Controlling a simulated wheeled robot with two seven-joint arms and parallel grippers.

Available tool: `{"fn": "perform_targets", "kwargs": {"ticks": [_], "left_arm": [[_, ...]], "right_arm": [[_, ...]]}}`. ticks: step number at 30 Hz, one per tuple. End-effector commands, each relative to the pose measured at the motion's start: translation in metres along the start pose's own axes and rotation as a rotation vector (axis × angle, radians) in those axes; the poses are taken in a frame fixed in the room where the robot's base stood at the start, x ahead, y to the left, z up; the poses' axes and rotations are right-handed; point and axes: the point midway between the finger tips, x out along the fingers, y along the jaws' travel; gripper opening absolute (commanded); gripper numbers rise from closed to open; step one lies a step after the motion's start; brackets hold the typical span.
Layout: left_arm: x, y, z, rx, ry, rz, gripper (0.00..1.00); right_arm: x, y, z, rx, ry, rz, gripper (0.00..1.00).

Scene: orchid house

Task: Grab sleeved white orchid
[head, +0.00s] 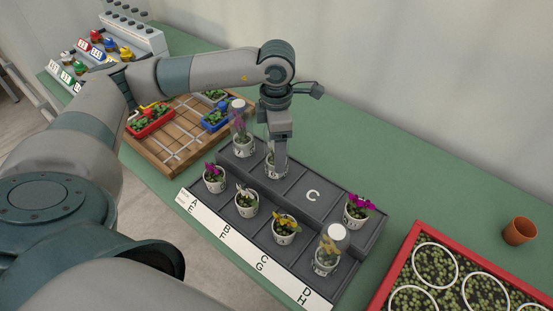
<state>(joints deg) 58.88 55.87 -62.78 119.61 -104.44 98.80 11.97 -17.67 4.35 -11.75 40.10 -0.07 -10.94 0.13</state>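A pot in a clear sleeve (270,169) stands in the back row of a dark stepped rack (303,207). Its flower is mostly hidden by my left gripper (279,172), so I cannot make out the colour. My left gripper points down right at this pot, its fingers overlapping the sleeve. I cannot tell whether the fingers are open or shut on it. An unsleeved white orchid (246,200) stands in the front row. My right gripper is not in view.
Close by are a sleeved purple orchid (240,131), a sleeved yellow orchid (328,249), and unsleeved purple (214,178), yellow (285,229) and magenta (358,209) ones. The back-row space marked C is empty. A wooden tray (166,151), red-edged bed (397,265) and terracotta pot (519,231) flank the rack.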

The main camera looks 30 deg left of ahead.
Motion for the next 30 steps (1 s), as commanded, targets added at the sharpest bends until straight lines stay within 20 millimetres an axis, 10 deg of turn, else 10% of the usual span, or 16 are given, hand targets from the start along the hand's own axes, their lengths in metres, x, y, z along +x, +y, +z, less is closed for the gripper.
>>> {"fn": "perform_targets", "kwargs": {"ticks": [17,24,30], "left_arm": [[0.0040,-0.0002,0.0002,0.001,0.000,0.000,0.70],[0.0039,-0.0002,0.0002,0.001,0.000,0.000,0.12],[0.0036,-0.0001,0.0003,0.001,-0.001,0.000,0.08]], "right_arm": [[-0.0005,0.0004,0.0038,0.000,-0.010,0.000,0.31],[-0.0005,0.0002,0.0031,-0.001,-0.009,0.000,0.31],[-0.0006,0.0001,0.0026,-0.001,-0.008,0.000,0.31]]}}
